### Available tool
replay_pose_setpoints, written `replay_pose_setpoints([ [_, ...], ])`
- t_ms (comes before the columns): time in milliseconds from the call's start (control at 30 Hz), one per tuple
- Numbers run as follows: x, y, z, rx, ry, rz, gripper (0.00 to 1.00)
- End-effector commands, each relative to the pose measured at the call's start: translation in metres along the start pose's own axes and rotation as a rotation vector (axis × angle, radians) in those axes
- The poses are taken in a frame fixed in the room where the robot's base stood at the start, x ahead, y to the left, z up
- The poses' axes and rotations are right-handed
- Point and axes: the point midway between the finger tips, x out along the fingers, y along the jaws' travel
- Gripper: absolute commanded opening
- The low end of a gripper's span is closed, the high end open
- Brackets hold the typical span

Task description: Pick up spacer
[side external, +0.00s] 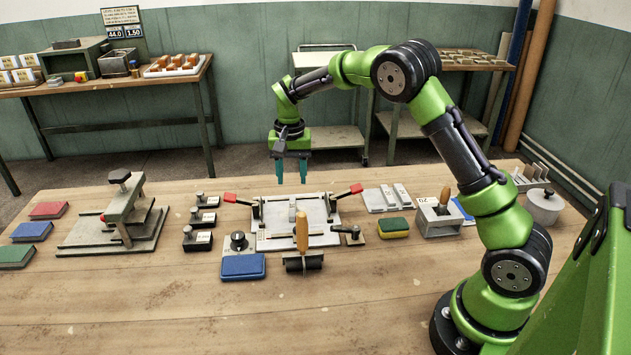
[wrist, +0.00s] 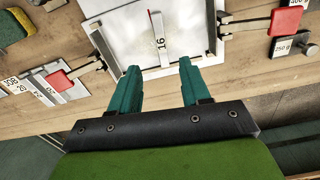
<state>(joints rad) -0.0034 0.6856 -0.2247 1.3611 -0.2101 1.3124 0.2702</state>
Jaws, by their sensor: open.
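A narrow pale strip marked 16 (wrist: 160,46), which looks like a spacer, lies on the light plate (wrist: 115,32) between the red-handled clamps. In the side view this strip (side external: 292,210) is small, at the far middle of the plate (side external: 325,213). More pale strips, possibly also spacers (side external: 401,193), lie on a grey holder (side external: 373,199) to the right. My gripper (side external: 291,176) is open and empty, pointing down above the far edge of the plate.
Red-handled clamps (side external: 238,200) flank the plate. A wooden-handled roller (side external: 302,250), blue pad (side external: 243,267) and sponge (side external: 393,228) sit at the front. The table's front is clear.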

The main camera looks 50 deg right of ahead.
Motion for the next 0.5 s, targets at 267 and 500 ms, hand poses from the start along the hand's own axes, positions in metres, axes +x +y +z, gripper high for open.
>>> replay_pose_setpoints([
  [267, 0.031, 0.000, 0.000, 0.001, 0.000, 0.000, 0.47],
  [500, 0.061, -0.002, 0.004, 0.001, -0.003, 0.001, 0.47],
])
